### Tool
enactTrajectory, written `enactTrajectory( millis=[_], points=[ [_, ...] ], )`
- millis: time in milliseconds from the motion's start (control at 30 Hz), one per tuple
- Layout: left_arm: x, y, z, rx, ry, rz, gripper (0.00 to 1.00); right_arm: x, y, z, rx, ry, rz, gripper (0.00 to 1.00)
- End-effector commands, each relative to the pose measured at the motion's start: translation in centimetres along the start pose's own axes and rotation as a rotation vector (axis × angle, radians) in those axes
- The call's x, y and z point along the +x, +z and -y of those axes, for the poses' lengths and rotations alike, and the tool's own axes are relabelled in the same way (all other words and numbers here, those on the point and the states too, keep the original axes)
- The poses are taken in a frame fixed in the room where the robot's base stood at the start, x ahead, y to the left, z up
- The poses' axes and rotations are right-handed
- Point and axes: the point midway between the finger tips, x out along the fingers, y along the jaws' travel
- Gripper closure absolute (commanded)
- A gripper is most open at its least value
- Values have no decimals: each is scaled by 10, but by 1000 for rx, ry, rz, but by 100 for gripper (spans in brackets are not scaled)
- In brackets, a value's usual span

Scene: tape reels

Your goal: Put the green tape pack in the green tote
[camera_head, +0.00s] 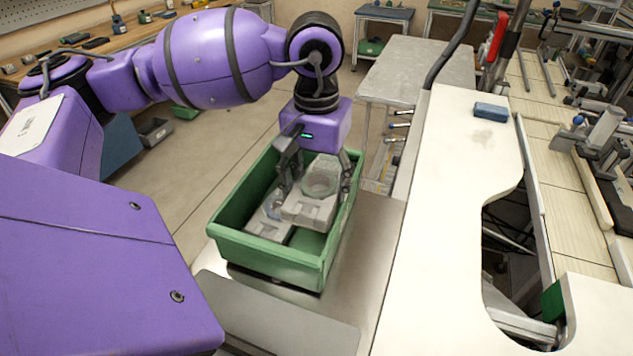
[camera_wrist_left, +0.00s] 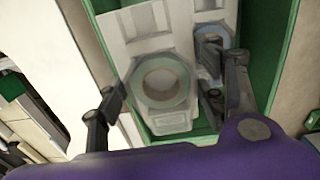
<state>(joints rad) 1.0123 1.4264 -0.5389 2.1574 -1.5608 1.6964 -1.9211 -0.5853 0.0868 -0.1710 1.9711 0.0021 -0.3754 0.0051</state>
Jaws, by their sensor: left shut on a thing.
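The green tote (camera_head: 268,262) stands on a metal surface in the head view; its green wall also shows in the left wrist view (camera_wrist_left: 262,50). My left gripper (camera_head: 316,187) reaches down into it, shut on the green tape pack (camera_head: 310,210), a pale grey tray with a pale green reel. The pack is at about rim height or a little below, over the tote's inside. In the left wrist view the green reel (camera_wrist_left: 137,82) sits between the fingers. Another grey pack (camera_head: 268,228) with a bluish reel (camera_wrist_left: 210,38) lies beside it in the tote. I cannot tell whether the packs touch.
A white worktop (camera_head: 440,200) with a small blue block (camera_head: 490,112) lies right of the tote. A grey table (camera_head: 420,65) stands behind. A wooden bench with small items runs along the back left. Open floor lies left of the tote.

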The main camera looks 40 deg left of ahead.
Motion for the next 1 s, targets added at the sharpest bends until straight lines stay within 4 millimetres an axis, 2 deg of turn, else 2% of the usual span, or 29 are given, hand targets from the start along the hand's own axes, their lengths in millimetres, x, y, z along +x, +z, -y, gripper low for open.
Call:
enactTrajectory(
  millis=[33, 167, 367, 400, 1000],
  points=[
    [16, 5, 4, -1, -18, 27, 68, 2, 7, 0, 1, 1, 10, 60],
    [21, 5, 5, -1, -20, 30, 67, 3, 10, -1, 4, 5, 12, 60],
    [24, 5, 5, -1, -22, 30, 56, 3, 10, -3, 8, 11, 8, 60],
    [23, 5, 5, -2, -22, 30, 20, 3, 9, -3, 8, 11, 7, 60],
    [14, 3, 3, -2, -11, 15, 18, 2, 1, -2, 4, 8, -3, 60]
  ],
)
